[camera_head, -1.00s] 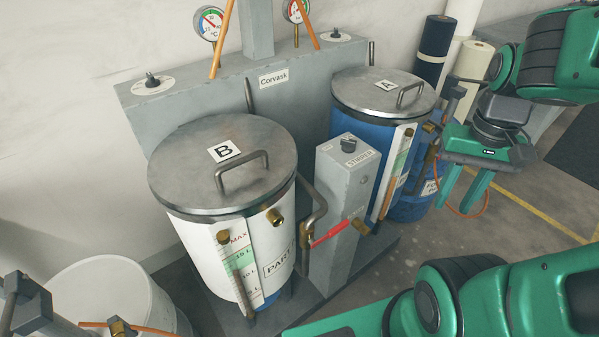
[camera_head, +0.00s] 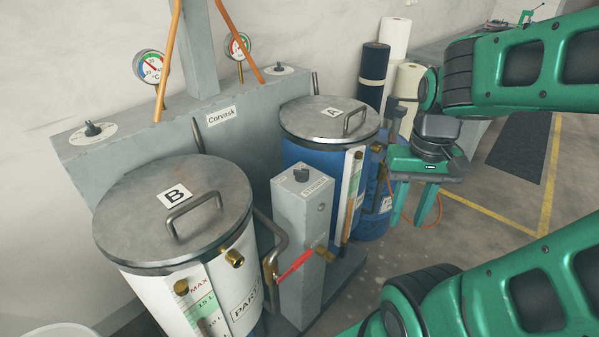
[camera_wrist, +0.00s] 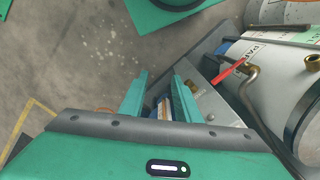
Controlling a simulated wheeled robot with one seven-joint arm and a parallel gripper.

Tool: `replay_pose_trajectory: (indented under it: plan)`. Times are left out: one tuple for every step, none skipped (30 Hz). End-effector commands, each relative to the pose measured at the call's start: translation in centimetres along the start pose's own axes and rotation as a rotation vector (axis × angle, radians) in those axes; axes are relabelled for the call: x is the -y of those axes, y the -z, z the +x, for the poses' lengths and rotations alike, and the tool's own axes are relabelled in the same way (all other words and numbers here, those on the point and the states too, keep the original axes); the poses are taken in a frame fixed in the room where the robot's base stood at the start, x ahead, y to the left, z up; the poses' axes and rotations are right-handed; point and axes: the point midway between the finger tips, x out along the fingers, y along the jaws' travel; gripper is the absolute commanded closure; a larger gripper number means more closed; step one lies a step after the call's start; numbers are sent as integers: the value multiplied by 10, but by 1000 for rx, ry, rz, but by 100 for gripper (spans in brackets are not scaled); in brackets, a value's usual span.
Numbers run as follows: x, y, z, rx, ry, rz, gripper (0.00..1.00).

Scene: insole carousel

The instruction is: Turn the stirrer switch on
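The stirrer switch (camera_head: 301,174) is a dark knob on top of the grey box (camera_head: 297,240) between drums A and B. The label beside it is partly readable in the head view. My gripper (camera_head: 415,222) is open and empty, to the right of drum A and apart from the switch. Its fingers point down. In the wrist view the two green fingers of my gripper (camera_wrist: 158,82) stand apart. The grey box (camera_wrist: 207,104) shows there beyond the right finger. I cannot make out the switch in the wrist view.
White drum B (camera_head: 228,280) and blue drum A (camera_head: 297,152) flank the box. A grey panel (camera_head: 150,133) with gauges stands behind. Rolls (camera_head: 373,78) stand at the back. The floor at right is clear.

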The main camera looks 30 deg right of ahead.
Motion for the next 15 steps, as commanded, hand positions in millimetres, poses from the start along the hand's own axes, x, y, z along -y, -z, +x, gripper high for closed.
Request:
replay_pose_trajectory:
  plan:
    - [-3, -4, -6, -15, 5, -13, 70]
    - [-1, -1, -9, -17, 3, -33, 70]
    - [3, 6, -14, -19, -3, -71, 70]
    - [8, 13, -18, -20, -8, -110, 70]
    - [13, 22, -22, -20, -14, -157, 70]
    - [22, 35, -30, -20, -22, -233, 70]
    - [31, 46, -35, -21, -28, -299, 70]
    - [40, 57, -41, -22, -34, -369, 70]
    - [55, 72, -49, -22, -40, -469, 70]
    - [66, 83, -54, -21, -44, -545, 70]
    - [78, 94, -59, -21, -46, -621, 70]
    - [95, 107, -65, -20, -49, -724, 70]
    - [108, 117, -69, -20, -49, -799, 70]
    - [121, 126, -72, -18, -49, -872, 70]
    - [138, 136, -76, -16, -46, -967, 70]
